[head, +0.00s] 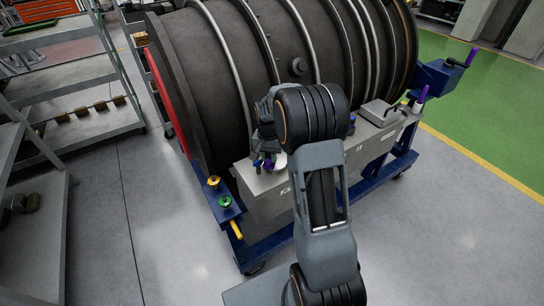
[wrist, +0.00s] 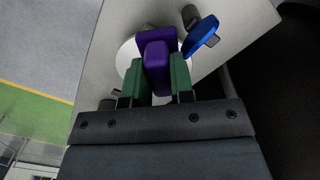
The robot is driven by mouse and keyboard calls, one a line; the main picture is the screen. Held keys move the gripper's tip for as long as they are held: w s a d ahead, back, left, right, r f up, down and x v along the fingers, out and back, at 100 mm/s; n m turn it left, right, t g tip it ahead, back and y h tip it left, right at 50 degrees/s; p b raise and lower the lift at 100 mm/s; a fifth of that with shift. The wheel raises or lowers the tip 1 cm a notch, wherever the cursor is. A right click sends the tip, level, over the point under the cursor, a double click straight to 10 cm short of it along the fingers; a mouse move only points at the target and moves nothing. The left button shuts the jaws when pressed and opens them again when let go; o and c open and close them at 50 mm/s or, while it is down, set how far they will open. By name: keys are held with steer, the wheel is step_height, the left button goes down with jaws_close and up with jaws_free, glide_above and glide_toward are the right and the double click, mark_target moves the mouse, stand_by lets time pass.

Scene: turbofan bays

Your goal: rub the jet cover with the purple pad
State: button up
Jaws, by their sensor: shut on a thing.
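The jet cover (head: 215,70) is a large dark ribbed cylinder lying on a blue cart in the head view. In the wrist view my gripper (wrist: 158,72) has its green fingers closed on the purple pad (wrist: 156,58). The pad is over a white round disc (wrist: 126,57) on a pale grey surface; I cannot tell whether they touch. In the head view my arm hides most of the gripper, which is low in front of the cover and apart from it.
A blue-headed item (wrist: 202,36) stands just right of the pad. A grey box (head: 265,196) runs along the cart's near side. Yellow and green knobs (head: 224,202) sit at the cart's corner. Metal shelving (head: 70,80) stands left; floor between is clear.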

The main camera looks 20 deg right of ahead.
mark_target(273, 166)
steer(key=shift+w+a+r+t, duration=0.15)
steer(key=shift+w+r+t, duration=0.15)
steer(key=shift+w+r, duration=0.25)
steer(key=shift+s+f, duration=0.15)
steer(key=shift+s, duration=1.35)
steer(key=shift+s+d, duration=0.2)
steer(key=shift+s+r+p, duration=0.1)
steer(key=shift+r+p, duration=2.05)
steer(key=shift+r, duration=0.85)
